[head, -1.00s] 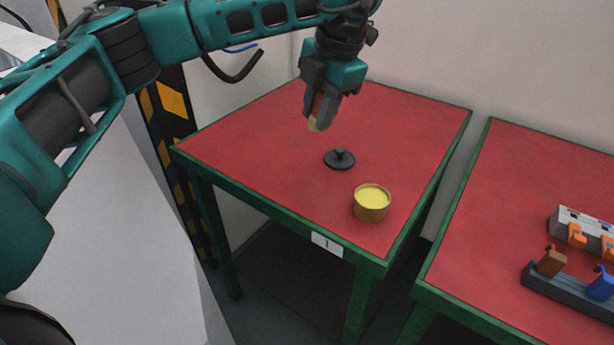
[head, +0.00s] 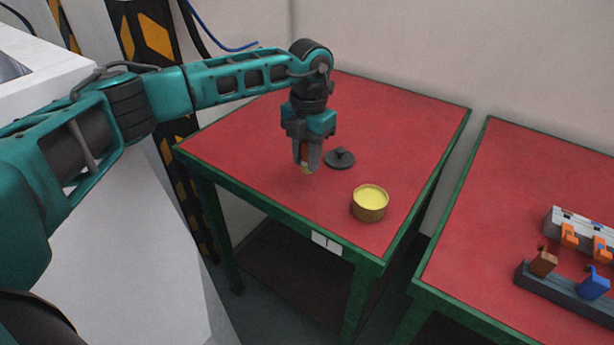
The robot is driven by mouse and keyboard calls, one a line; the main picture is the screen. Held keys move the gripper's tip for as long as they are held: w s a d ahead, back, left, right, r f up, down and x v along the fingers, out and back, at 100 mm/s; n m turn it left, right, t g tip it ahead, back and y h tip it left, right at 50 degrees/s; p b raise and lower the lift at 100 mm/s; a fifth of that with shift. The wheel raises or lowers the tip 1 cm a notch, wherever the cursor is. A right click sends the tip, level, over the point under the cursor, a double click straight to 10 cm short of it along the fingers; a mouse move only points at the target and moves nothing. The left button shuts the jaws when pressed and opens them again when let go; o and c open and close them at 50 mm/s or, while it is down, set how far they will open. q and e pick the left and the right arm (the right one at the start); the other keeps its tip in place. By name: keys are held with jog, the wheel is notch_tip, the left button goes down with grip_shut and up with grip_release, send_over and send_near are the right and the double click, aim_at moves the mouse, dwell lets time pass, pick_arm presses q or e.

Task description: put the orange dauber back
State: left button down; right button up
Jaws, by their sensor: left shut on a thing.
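My left gripper (head: 307,162) points straight down over the left red table, left of the black lid. The rest of the dauber is hidden between the fingers. I cannot tell whether the tip touches the table. A round tin (head: 369,208) with yellow contents stands open to the right and nearer. A dark rack (head: 562,301) on the right table holds a brown dauber (head: 543,262) and a blue one (head: 593,284). My right gripper is not in view.
The black knobbed lid (head: 340,158) lies close to the right of my left gripper. A grey block with orange parts (head: 580,230) stands behind the rack. A narrow gap separates the left table (head: 250,145) from the right table (head: 490,215).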

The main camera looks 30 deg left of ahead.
pick_arm(q)
jog(key=shift+f, duration=2.85)
jog(key=shift+f+b, duration=0.1)
jog(key=shift+b, duration=0.2)
jog(key=c, duration=0.9)
grip_release()
jog(key=r, duration=0.7)
jog(key=r+p, duration=0.1)
jog(key=r, duration=0.3)
jog(key=shift+w, duration=0.25)
jog(key=shift+r, duration=0.65)
